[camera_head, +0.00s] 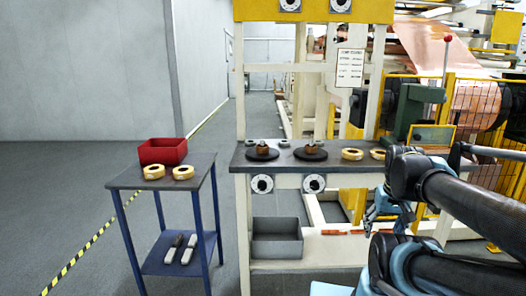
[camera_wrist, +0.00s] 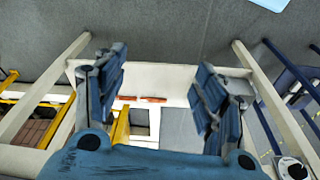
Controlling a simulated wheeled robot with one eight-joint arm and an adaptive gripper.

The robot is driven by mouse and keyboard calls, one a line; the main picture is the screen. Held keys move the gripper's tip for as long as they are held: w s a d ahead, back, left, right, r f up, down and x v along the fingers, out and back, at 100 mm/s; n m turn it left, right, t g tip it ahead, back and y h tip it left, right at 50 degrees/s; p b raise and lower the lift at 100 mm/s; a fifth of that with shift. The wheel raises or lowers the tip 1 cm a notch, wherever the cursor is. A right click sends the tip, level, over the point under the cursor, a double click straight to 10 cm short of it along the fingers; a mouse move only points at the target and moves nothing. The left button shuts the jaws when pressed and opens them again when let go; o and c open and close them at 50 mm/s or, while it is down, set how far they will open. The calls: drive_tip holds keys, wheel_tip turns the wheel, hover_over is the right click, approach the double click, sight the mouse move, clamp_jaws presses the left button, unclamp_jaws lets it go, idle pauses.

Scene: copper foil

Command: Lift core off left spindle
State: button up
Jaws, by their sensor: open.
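The left spindle (camera_head: 262,156) shows as a black disc on the dark bench top (camera_head: 335,165) in the head view. A small brown core (camera_head: 262,148) stands at its middle; the fit is too small to make out. The right spindle (camera_head: 311,156) is a similar black disc with a brown core (camera_head: 311,148). My gripper (camera_head: 383,208) is below the bench edge, to the right of and apart from both spindles. In the wrist view my gripper (camera_wrist: 160,88) is open, with nothing between its fingers. Neither spindle is clearly seen there.
Gold rings (camera_head: 352,153) lie on the bench right of the spindles. A side table (camera_head: 134,178) at left holds a red bin (camera_head: 163,151) and two gold rings (camera_head: 154,172). A grey bin (camera_head: 277,239) and orange-handled tools (camera_head: 342,232) are on the low shelf. Yellow fencing stands at right.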

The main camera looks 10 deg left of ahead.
drive_tip(key=w+a+r+n, duration=0.2)
drive_tip(key=w+a+r, duration=0.4)
drive_tip(key=w+r, duration=0.45)
drive_tip(key=w+a+r+n+y, duration=0.1)
drive_tip(key=w+a+r, duration=0.3)
drive_tip(key=a+r, duration=0.15)
drive_tip(key=w+a+r+n+t, duration=0.1)
drive_tip(key=w+a+r, duration=0.25)
drive_tip(key=a, duration=0.35)
drive_tip(key=w+a+r+n+y, duration=0.1)
drive_tip(key=w+a+r, duration=0.2)
drive_tip(key=a+r, duration=0.25)
drive_tip(key=w+a+r+n, duration=0.1)
drive_tip(key=w+a+r, duration=0.1)
drive_tip(key=a, duration=0.6)
drive_tip(key=w+a+r+n, duration=0.1)
drive_tip(key=a+r, duration=0.1)
drive_tip(key=a, duration=0.6)
approach(263, 143)
drive_tip(key=shift+y, duration=0.3)
drive_tip(key=f, duration=0.2)
drive_tip(key=w+f, duration=0.1)
drive_tip(key=f, duration=0.2)
drive_tip(key=shift+w+a+x, duration=0.15)
drive_tip(key=shift+x, duration=1.2)
drive_tip(key=shift+w+a+x, duration=0.1)
drive_tip(key=shift+x, duration=1.25)
drive_tip(key=shift+r, duration=0.2)
drive_tip(key=c, duration=0.8)
